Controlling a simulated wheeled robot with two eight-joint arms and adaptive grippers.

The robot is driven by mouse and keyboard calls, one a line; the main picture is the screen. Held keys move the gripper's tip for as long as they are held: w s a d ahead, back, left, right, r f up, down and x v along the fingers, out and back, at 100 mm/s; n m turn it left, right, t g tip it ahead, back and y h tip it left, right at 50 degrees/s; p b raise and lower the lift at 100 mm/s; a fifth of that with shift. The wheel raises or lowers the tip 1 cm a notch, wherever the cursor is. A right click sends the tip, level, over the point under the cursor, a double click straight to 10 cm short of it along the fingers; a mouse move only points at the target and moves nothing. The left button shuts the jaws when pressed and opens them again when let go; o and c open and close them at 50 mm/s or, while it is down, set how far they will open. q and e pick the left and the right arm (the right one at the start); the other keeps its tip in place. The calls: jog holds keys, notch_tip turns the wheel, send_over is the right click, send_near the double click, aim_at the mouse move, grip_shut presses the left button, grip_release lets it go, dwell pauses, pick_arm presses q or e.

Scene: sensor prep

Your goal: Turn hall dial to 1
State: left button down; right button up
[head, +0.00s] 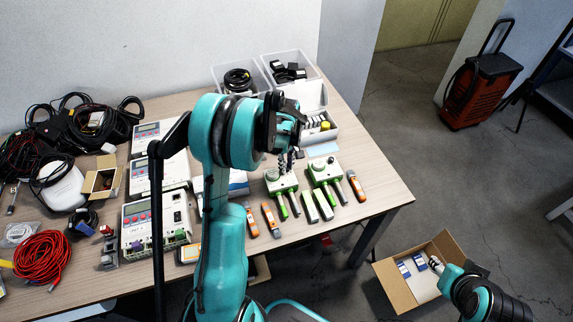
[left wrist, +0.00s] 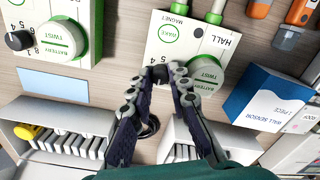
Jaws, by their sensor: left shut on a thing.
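The hall device, a white box marked HALL (left wrist: 192,38), lies in the middle of the left wrist view; it also shows under my left gripper in the head view (head: 280,182). My left gripper (left wrist: 161,76) points at its dial corner, with the fingertips shut on the small black dial between them. The fingers hide most of the dial, so its setting cannot be read. Printed numbers such as 5 and 4 show beside it. A green-ringed battery twist cap (left wrist: 207,70) is right beside the fingers. My right gripper (head: 437,264) is at the cardboard box; its jaws are unclear.
A second similar device (head: 325,170) with its own black dial (left wrist: 19,40) stands next to it. A blue-and-white hall sensor box (left wrist: 270,100) is close to the fingers. Open white boxes (left wrist: 55,140) of slotted parts are near. The cardboard box (head: 400,286) is off the table.

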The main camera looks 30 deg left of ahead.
pick_arm(q)
jog(key=c, duration=1.4)
grip_release()
jog(key=shift+r, duration=0.1)
jog(key=shift+r, duration=3.9)
